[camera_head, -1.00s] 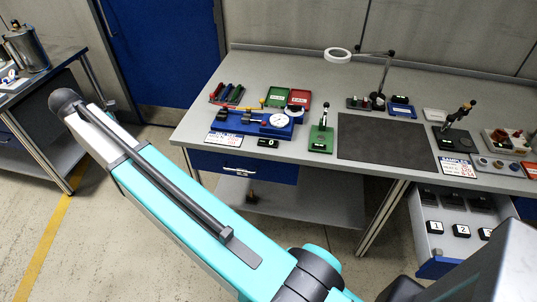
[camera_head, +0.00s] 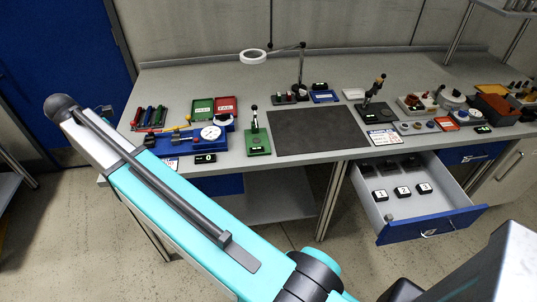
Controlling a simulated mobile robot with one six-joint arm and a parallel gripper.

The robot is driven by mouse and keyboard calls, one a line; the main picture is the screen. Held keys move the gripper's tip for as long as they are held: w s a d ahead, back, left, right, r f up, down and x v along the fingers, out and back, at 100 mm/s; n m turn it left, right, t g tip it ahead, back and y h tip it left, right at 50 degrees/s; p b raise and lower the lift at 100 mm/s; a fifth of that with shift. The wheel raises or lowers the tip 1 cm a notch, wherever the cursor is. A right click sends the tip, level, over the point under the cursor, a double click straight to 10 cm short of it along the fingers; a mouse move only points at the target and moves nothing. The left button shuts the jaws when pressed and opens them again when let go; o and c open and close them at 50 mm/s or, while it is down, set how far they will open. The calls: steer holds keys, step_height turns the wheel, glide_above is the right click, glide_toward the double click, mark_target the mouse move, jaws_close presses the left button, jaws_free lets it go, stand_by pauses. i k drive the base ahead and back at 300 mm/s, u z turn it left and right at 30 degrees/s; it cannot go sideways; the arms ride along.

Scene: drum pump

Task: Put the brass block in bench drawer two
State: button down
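I cannot make out a brass block for certain. A drawer (camera_head: 440,226) with a blue front stands pulled out under the right part of the bench. Inside it are black blocks with white tops marked 1 (camera_head: 380,195), 2 (camera_head: 403,190) and 3 (camera_head: 425,187). A small dark piece (camera_head: 389,217) lies near its front left corner; its material is unclear. I cannot read a number on the drawer front. My teal arm crosses the lower left, and my gripper is not in view.
The bench (camera_head: 235,88) carries a dark mat (camera_head: 318,136), a blue gauge fixture (camera_head: 190,142), a green stand (camera_head: 257,140) and a ring lamp (camera_head: 253,56). Several small parts crowd its right end. A closed blue drawer (camera_head: 478,152) is right of the open one. The floor before the bench is bare.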

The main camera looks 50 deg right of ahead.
mark_target(409, 215)
steer(key=z, duration=0.9)
steer(key=i, duration=0.55)
steer(key=z, duration=0.05)
steer(key=k, duration=0.6)
steer(key=u, duration=0.1)
